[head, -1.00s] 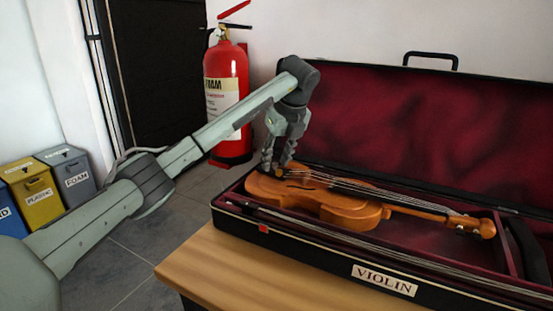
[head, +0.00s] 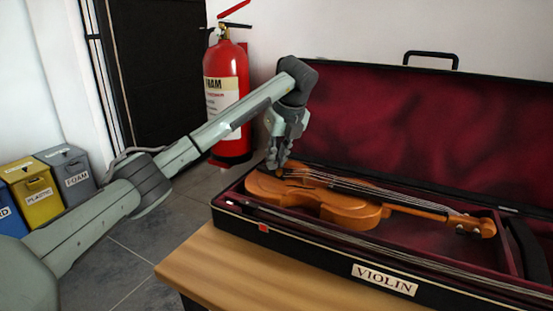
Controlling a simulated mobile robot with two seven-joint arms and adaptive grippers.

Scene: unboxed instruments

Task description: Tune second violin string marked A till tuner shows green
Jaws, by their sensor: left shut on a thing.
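The orange-brown violin (head: 345,210) lies face up in its open case, with its scroll end to the right and its tail end to the left. Its strings (head: 370,190) run along the body to the neck. My left gripper (head: 277,168) points down at the tail end and is shut on a small part there. The fingers hide that part, and the string mark cannot be read. No tuner display can be made out. My right gripper is not in view.
The black case (head: 317,258) with red lining stands on a wooden table (head: 230,268), its lid (head: 420,125) raised behind. A bow (head: 400,249) lies along the case's front. A red fire extinguisher (head: 227,75) stands behind my arm. Labelled bins (head: 40,203) stand at left.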

